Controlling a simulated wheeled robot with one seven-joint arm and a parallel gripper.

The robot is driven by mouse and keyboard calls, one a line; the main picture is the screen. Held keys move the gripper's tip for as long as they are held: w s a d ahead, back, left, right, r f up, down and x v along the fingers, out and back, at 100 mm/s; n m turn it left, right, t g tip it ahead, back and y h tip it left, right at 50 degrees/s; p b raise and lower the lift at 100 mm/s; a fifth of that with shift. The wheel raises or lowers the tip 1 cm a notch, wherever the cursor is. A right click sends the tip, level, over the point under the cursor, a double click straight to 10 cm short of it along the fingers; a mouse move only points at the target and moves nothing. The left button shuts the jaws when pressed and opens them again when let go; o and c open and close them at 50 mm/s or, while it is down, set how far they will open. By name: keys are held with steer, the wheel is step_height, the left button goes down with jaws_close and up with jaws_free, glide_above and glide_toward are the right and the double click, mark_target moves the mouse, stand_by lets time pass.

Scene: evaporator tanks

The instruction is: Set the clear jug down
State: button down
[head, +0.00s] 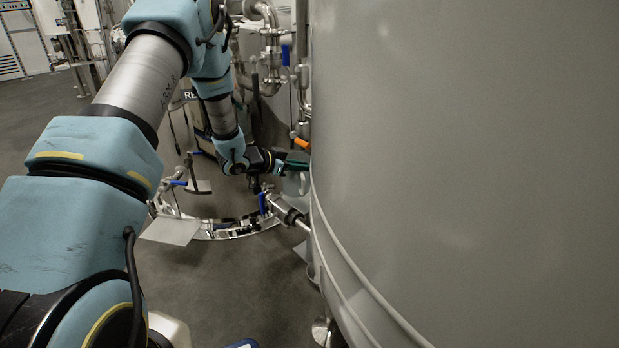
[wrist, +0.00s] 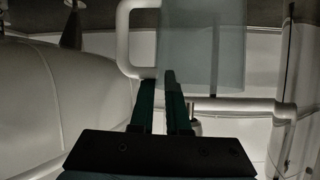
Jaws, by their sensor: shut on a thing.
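The clear jug (wrist: 203,42) shows in the wrist view as a translucent grey-blue body at the top centre, just beyond my fingers. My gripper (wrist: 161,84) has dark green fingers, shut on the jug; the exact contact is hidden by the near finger. In the head view my gripper (head: 293,165) is far out beside the large tank, level with its left edge.
A large grey tank (head: 470,150) fills the right side, close to my gripper. Pipes and valves with a blue handle (head: 263,204) stand just below it. A curved shiny pipe or rail (head: 235,229) lies lower left. Open grey floor (head: 230,280) is in front.

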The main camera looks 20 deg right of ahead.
mark_target(308, 173)
steer(key=shift+w+d, duration=0.25)
steer(key=shift+d, duration=0.8)
steer(key=f+b, duration=0.2)
steer(key=f, duration=0.1)
steer(key=shift+w+d+f, duration=0.1)
steer(key=shift+d+f, duration=0.2)
steer(key=shift+d, duration=0.1)
steer(key=shift+r, duration=0.1)
steer(key=c, duration=1.4)
jaws_free()
steer(key=o, duration=0.5)
steer(key=shift+o, duration=0.2)
